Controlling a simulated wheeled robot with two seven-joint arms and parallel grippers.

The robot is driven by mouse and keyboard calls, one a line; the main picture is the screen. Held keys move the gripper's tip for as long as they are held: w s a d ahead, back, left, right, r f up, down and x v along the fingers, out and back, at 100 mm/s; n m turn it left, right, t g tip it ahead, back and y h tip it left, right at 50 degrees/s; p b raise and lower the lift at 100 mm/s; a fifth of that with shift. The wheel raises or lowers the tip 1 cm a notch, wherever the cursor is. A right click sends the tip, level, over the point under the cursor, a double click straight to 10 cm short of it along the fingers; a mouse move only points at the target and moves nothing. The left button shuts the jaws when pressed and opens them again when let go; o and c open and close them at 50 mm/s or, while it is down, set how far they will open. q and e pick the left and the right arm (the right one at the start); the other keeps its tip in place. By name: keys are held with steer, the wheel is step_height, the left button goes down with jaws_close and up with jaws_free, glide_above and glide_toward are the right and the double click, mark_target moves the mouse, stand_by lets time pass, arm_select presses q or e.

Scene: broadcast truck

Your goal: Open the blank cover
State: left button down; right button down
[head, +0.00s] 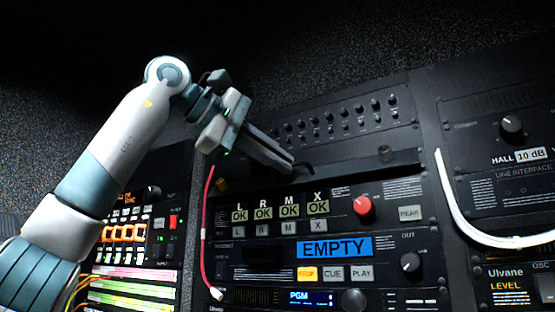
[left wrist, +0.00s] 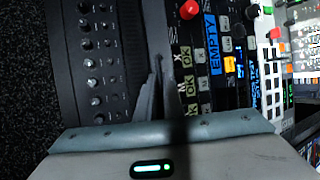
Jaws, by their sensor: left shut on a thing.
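The blank cover (head: 347,171) is a plain dark strip in the rack, between a row of small knobs above and the panel with the L R M X labels below. A small dark knob (head: 385,153) stands at its right end. My left gripper (head: 298,168) is at the left part of the cover, shut on a part of it that its fingers hide. In the left wrist view the cover (left wrist: 157,35) runs up from the fingers (left wrist: 157,98). How far the cover stands open I cannot tell. My right gripper is not in view.
The panel below has a red knob (head: 362,205) and a blue EMPTY display (head: 334,248). A red cable (head: 204,235) hangs at its left and a white cable (head: 452,205) loops at the right.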

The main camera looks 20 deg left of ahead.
arm_select(q)
steer(key=shift+r+g, duration=0.15)
steer(key=shift+g, duration=0.15)
stand_by(0.4)
steer(key=c, duration=1.9)
jaws_free()
steer(key=shift+w, duration=0.1)
steer(key=v, duration=1.7)
steer(key=shift+s+r+b, duration=0.15)
steer(key=shift+s+b, duration=0.1)
steer(key=shift+b, duration=0.15)
